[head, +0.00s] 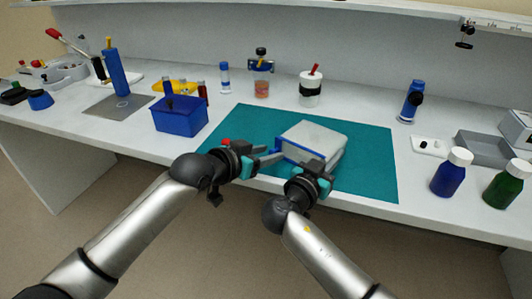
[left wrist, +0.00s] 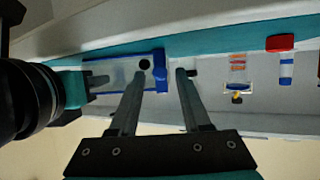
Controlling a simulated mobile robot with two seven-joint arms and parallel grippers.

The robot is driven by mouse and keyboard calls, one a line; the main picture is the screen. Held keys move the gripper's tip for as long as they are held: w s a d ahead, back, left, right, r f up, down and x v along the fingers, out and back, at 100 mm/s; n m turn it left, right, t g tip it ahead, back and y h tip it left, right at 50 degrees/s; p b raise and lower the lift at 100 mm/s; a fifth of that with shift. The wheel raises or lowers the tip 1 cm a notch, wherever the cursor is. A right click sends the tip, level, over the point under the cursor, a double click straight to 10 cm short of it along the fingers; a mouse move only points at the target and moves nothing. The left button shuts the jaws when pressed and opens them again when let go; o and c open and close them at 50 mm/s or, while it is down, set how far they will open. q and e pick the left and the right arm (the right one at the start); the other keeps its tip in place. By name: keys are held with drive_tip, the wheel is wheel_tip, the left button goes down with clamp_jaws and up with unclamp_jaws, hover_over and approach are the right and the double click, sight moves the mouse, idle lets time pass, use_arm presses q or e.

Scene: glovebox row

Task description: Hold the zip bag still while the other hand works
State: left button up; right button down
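The zip bag (head: 316,134) is pale and boxy with a blue edge, and stands on the teal mat (head: 370,165). In the left wrist view the bag (left wrist: 112,75) looks clear with blue borders, and a blue tab (left wrist: 160,68) sits at its right end. My left gripper (head: 270,156) is at the bag's left end. Its fingers (left wrist: 163,72) are apart, with the blue tab in the gap; contact is unclear. My right gripper (head: 326,164) is at the bag's near right side, its fingertips partly hidden. Whether it is closed on the bag cannot be told.
A blue bin (head: 180,117) stands left of the mat. A jar with a red-handled tool (head: 311,90) is behind it. Blue (head: 451,173) and green (head: 506,184) bottles and a grey tray (head: 484,149) are at right. The mat's right part is clear.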

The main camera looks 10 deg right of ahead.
use_arm(q)
clamp_jaws()
idle(1.2)
